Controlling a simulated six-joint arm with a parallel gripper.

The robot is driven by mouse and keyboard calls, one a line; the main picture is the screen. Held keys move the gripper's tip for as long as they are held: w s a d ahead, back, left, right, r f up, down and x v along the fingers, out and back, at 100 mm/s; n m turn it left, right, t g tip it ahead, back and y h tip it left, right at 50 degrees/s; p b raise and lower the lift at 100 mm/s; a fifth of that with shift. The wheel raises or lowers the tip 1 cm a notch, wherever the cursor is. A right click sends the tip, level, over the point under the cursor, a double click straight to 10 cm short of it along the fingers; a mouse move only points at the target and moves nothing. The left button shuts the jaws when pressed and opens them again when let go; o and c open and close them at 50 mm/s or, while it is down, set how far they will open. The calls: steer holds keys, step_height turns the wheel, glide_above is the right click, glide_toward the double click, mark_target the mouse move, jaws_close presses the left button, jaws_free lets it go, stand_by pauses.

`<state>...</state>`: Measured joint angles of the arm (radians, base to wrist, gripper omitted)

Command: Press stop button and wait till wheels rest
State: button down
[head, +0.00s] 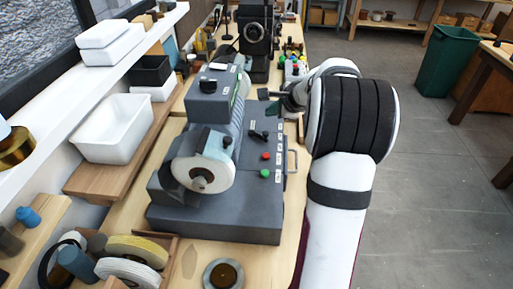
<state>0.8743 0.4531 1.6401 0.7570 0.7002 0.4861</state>
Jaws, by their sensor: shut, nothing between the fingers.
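The grey wheel machine (235,222) stands on the bench. Its near white wheel (205,172) faces me at the left; a second pale wheel (244,84) shows partly at the far end. One still picture does not tell whether they turn. A red button (265,156) sits on the sloped right panel, with a green button (265,173) just nearer me. A black lever switch (259,136) is beyond them. My gripper (268,96) is above the machine's far right part, shut and empty, apart from the red button. Its fingertips are small and dark here.
A metal handle (292,161) sticks out at the machine's right side. A white bin (112,130) stands at the left. Tape-like rolls (137,250) and a round dish (223,274) lie in front. A dark device (255,38) stands behind. Open floor lies right of the bench.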

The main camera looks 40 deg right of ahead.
steer(key=f+m, duration=0.1)
steer(key=s+a+f+m+y, duration=0.1)
steer(key=f, duration=0.1)
steer(key=shift+s+a, duration=0.15)
glide_above(269, 160)
steer(key=shift+f, duration=4.45)
steer(key=shift+f, duration=0.1)
steer(key=shift+f, duration=0.3)
steer(key=shift+f, duration=0.45)
steer(key=shift+r, duration=0.85)
